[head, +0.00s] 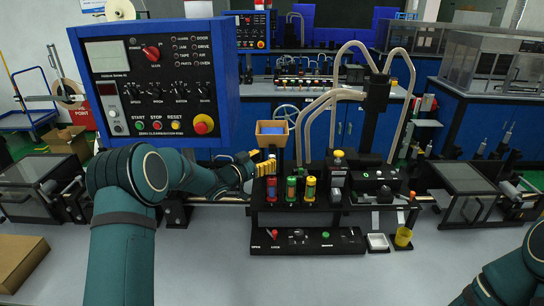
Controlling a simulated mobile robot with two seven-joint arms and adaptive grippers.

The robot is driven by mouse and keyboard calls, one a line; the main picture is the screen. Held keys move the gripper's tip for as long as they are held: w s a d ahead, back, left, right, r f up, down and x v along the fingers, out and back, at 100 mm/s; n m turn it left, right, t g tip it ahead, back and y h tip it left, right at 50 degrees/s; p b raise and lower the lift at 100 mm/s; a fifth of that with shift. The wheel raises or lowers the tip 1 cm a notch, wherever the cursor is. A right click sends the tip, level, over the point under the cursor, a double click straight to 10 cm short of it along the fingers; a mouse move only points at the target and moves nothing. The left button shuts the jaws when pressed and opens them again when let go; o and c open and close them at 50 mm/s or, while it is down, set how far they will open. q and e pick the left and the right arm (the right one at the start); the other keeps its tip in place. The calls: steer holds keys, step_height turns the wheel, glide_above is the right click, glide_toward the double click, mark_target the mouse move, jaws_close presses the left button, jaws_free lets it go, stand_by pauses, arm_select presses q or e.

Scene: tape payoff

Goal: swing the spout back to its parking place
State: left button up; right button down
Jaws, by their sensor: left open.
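My left gripper (262,168) reaches in from the left with its yellow-tipped fingers open. It is beside the left end of the black fixture (310,217), just below a tan box-shaped hopper (272,132) on a post. Whether the fingers touch anything is too small to tell. Cream curved pipes (322,100) arch from a dark upright unit (376,95) behind the fixture. I cannot tell for sure which part is the spout or where its parking place is. My right arm shows at the bottom right corner; its gripper is out of view.
A blue control panel (155,85) stands upright at the left, above my left arm. The fixture carries several coloured cylinders (310,189). The grey tabletop in front is mostly clear.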

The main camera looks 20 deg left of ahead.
mark_target(270, 157)
arm_select(q)
steer(key=shift+x, duration=1.85)
steer(key=shift+c, duration=0.5)
